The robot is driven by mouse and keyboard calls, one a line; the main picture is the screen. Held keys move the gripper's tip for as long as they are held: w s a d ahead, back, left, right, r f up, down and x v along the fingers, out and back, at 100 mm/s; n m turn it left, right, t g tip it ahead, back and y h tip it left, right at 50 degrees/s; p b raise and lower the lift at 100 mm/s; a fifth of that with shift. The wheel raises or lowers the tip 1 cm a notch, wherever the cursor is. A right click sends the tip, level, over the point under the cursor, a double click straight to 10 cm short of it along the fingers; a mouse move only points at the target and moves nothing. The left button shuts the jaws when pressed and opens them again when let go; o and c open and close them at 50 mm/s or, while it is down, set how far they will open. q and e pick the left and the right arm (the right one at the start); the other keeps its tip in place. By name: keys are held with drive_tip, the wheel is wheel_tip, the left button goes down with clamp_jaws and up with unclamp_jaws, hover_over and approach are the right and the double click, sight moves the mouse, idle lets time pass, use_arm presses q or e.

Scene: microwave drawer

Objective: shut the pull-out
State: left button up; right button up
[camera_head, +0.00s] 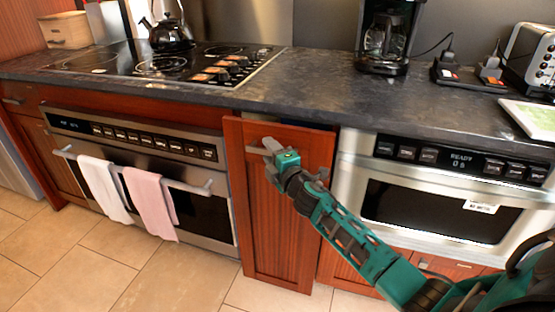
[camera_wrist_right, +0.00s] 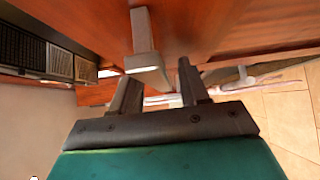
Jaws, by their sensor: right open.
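The pull-out (camera_head: 270,225) is a tall, narrow reddish-wood front between the oven and the microwave drawer. It stands out from the cabinet line, with a dark gap behind its top edge. My right gripper (camera_head: 272,152) is in front of its upper part, by a pale metal handle. In the right wrist view, my right gripper (camera_wrist_right: 158,76) is open, with the grey handle (camera_wrist_right: 143,35) close to and ahead of the gap between its fingers. I cannot tell whether they touch. My left gripper is not in view.
The oven (camera_head: 150,150), with white and pink towels on its bar, is to the left. The microwave drawer (camera_head: 440,190) is to the right, behind my right arm. The dark countertop (camera_head: 310,95) runs above. The tiled floor (camera_head: 90,265) at the front left is clear.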

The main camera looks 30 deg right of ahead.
use_arm(q)
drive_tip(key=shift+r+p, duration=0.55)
drive_tip(key=shift+p, duration=0.05)
use_arm(e)
drive_tip(key=s+a, duration=0.1)
drive_tip(key=s, duration=1.1)
drive_tip(key=shift+s, duration=0.35)
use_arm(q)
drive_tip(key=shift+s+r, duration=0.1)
